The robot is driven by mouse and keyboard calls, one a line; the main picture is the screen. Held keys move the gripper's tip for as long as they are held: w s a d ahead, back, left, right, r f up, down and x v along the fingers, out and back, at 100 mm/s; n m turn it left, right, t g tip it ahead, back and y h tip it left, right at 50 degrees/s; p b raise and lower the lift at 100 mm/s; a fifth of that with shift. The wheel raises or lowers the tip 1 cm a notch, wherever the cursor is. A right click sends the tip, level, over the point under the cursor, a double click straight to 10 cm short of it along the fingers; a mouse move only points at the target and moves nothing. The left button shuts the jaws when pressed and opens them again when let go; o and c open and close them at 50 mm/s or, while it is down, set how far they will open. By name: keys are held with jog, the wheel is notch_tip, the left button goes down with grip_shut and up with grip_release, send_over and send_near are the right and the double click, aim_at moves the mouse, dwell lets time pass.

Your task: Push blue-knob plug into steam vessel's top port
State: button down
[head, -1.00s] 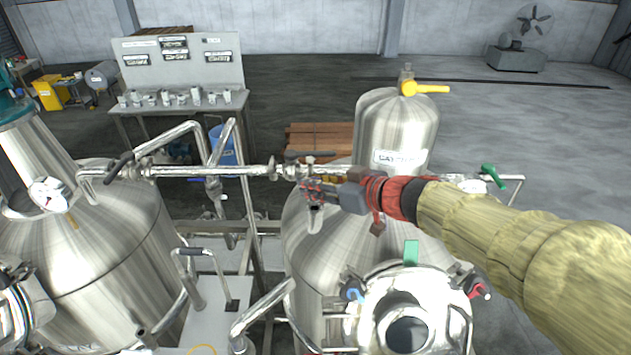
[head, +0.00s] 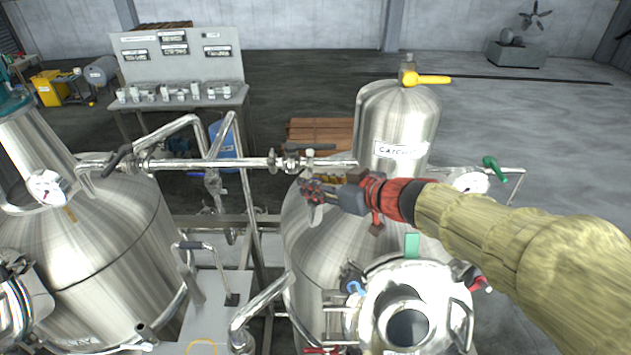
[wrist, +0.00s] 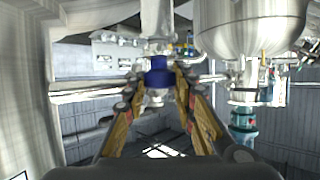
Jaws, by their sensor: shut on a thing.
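My gripper (head: 312,190) reaches in from the right, just above the domed top of a large steel vessel (head: 305,245) in the head view. In the wrist view its two yellow fingers (wrist: 167,100) are closed around the blue-knob plug (wrist: 158,75), whose blue part shows between the fingertips. In the head view the gripper's fingers mostly hide the plug; a small pale piece shows below them. I cannot read a steam label on this vessel. The top port under the plug is hidden, so I cannot tell whether plug and port touch.
A steel pipe with a valve (head: 275,163) runs just behind my gripper. A tank labelled CATCH (head: 398,120) with a yellow handle (head: 428,80) stands behind my arm. A round hatch (head: 410,280) lies in front. Another steel vessel (head: 90,250) stands left.

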jog(key=shift+f+b, duration=0.3)
jog(key=shift+f, duration=0.4)
jog(key=c, duration=1.5)
grip_release()
jog(key=shift+o, duration=0.6)
jog(key=v, duration=1.2)
